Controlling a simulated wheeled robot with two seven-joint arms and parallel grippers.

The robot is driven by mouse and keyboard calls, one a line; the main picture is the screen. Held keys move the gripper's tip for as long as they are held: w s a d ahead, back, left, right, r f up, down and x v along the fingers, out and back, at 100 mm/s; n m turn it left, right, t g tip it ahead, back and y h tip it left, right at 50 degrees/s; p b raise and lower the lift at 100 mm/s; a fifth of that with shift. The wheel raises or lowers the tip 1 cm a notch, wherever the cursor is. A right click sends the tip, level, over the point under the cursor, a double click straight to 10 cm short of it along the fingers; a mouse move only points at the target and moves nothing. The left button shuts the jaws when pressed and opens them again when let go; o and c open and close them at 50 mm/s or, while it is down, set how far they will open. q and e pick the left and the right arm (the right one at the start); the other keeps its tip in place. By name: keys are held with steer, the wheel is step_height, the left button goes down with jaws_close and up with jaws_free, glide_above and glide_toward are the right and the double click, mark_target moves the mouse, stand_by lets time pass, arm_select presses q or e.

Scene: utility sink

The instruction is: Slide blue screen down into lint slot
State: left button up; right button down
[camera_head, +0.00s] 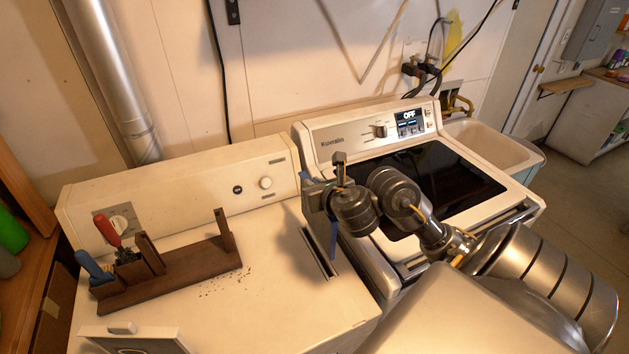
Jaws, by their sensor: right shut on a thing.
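The blue screen (334,238) shows nearly edge-on as a narrow upright strip, partly hidden by my right gripper. My right gripper (318,196) is shut on it, over the right part of the dryer top (270,310). The lint slot (318,252) is a long dark opening in that top. The screen's lower end appears at the slot's right side in the picture; I cannot tell whether it is inside the slot or in front of it. My left gripper is not in view.
A dark wooden rack (190,272) with a red-handled and a blue-handled tool stands on the dryer's left. Dark crumbs (226,286) lie beside it. The washer (365,135) with a dark glass lid stands right of the dryer, under my right arm. A sink (490,140) is beyond.

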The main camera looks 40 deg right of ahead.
steer(key=shift+s+f, duration=0.1)
steer(key=b, duration=0.6)
glide_above(315, 233)
steer(key=w, duration=0.1)
steer(key=f, duration=0.5)
steer(key=shift+d+f, duration=0.3)
steer(key=shift+d, duration=0.1)
steer(key=shift+f+b, duration=6.2)
steer(key=shift+f, duration=0.05)
